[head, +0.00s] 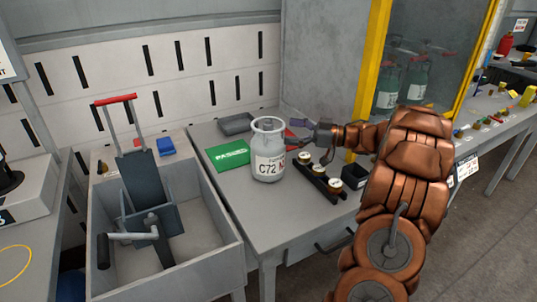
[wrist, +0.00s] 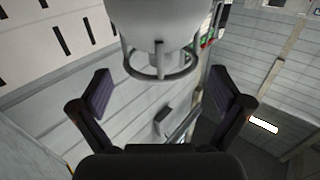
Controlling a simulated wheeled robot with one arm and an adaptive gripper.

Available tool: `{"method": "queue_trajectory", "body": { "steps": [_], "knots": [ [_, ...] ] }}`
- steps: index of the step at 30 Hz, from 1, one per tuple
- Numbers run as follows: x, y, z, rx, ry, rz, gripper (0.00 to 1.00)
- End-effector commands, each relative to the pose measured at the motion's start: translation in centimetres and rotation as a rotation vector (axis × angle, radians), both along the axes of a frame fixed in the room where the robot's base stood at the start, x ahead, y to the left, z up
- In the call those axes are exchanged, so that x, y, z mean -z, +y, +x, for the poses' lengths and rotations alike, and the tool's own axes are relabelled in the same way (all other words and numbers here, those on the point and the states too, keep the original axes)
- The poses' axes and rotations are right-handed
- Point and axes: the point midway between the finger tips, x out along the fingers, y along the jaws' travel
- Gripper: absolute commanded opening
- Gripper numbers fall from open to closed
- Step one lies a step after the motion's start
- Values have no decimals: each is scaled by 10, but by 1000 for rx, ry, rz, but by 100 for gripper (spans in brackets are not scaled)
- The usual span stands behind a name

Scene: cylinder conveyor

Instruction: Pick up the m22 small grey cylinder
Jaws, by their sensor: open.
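A small grey cylinder (head: 267,160) with a collar on top stands upright on the grey table. Its label appears to read C72, with a partly covered red mark beside it; I cannot read m22 on it. My gripper (head: 298,138) is open at the cylinder's right side, near its upper part. In the wrist view my gripper (wrist: 163,90) has its fingers spread wide. The cylinder (wrist: 160,25) shows at the top middle there, with its collar ring ahead of the gap between the fingers. I cannot tell whether a finger touches it.
A green sign (head: 228,155) lies left of the cylinder, and a grey tray (head: 236,124) behind it. A black rack (head: 318,183) with several round pieces stands to the right, beside a small dark box (head: 353,177). A yellow-framed cabinet (head: 372,75) is close behind my arm.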

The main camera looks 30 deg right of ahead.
Motion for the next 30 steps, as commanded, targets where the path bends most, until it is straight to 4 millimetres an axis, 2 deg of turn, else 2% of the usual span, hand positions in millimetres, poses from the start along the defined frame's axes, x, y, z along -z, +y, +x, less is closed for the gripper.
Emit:
{"method": "queue_trajectory", "body": {
  "steps": [10, 22, 30],
  "knots": [
    [4, 27, 27, 0, -1, -1, 100],
    [5, 32, 33, 6, -1, -2, 100],
    [5, 31, 32, 6, 0, -1, 72]
  ]
}}
